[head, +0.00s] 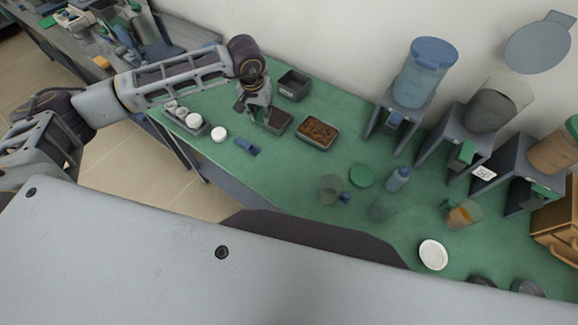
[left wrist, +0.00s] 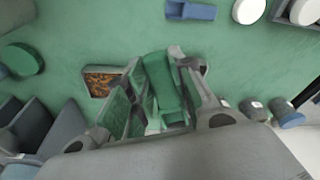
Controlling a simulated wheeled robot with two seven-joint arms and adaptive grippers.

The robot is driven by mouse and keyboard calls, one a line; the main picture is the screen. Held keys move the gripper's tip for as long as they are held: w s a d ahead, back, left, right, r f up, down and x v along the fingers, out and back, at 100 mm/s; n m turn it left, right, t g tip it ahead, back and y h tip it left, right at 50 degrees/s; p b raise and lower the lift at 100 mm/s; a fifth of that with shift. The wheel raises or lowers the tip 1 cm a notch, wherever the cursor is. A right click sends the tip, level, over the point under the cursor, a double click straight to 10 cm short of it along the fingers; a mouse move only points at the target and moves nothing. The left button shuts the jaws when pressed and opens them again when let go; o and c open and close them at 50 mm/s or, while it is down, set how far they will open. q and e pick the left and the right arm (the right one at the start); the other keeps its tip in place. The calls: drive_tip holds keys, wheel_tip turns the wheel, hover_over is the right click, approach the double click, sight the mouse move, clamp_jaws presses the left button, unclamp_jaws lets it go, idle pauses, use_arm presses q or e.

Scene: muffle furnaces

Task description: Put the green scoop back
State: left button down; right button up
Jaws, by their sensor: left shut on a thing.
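My left gripper (head: 262,113) hangs over the green bench top, above or beside a small dark tray (head: 281,122). In the left wrist view its fingers (left wrist: 160,80) are shut on the green scoop (left wrist: 163,88), which lies between them. The fingers hide part of the scoop. In the head view I cannot make out the scoop clearly against the gripper. My right gripper is not in view.
A tray of brown pellets (head: 318,147) and an empty dark tray (head: 293,86) flank the gripper. A blue scoop (head: 247,148), white lid (head: 219,133), green lid (head: 361,176), clear cup (head: 330,189) and blue bottle (head: 398,178) stand nearby. Dispensers (head: 424,75) line the back.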

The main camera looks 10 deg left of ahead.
use_arm(q)
drive_tip(key=shift+a+f, duration=0.1)
drive_tip(key=shift+a, duration=0.05)
drive_tip(key=shift+w+a+f, duration=0.1)
drive_tip(key=shift+f, duration=0.15)
